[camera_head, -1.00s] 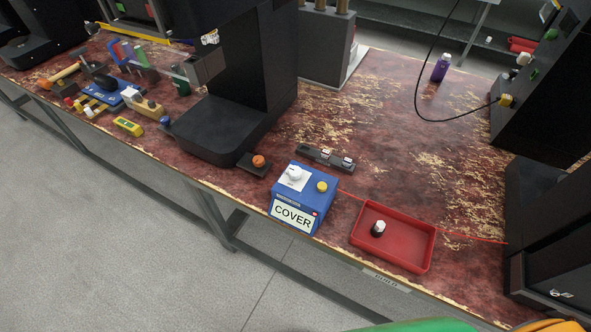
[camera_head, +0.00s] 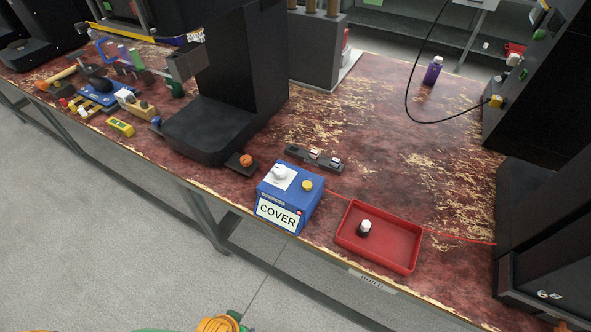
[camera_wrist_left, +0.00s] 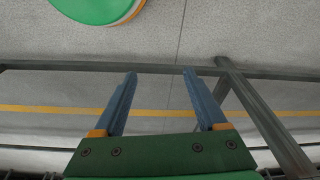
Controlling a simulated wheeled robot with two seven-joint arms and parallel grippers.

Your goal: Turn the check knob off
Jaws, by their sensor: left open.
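A blue box with a COVER label (camera_head: 278,216) stands near the front edge of the bench in the head view. On its top are a white knob (camera_head: 279,172) on a white plate and a yellow button (camera_head: 307,185). I cannot make out which of the controls is the check knob. My left gripper (camera_wrist_left: 158,80) shows in the left wrist view with its two blue-grey fingers apart and nothing between them. Below it are the grey floor and bench frame, well away from the box. No right gripper shows.
A red tray (camera_head: 346,244) holding a black-and-white piece (camera_head: 365,228) sits right of the box. A grey bar with switches (camera_head: 314,158) lies behind it. An orange button (camera_head: 246,160) is left. Tall black machines flank the bench. A purple bottle (camera_head: 432,71) stands far back.

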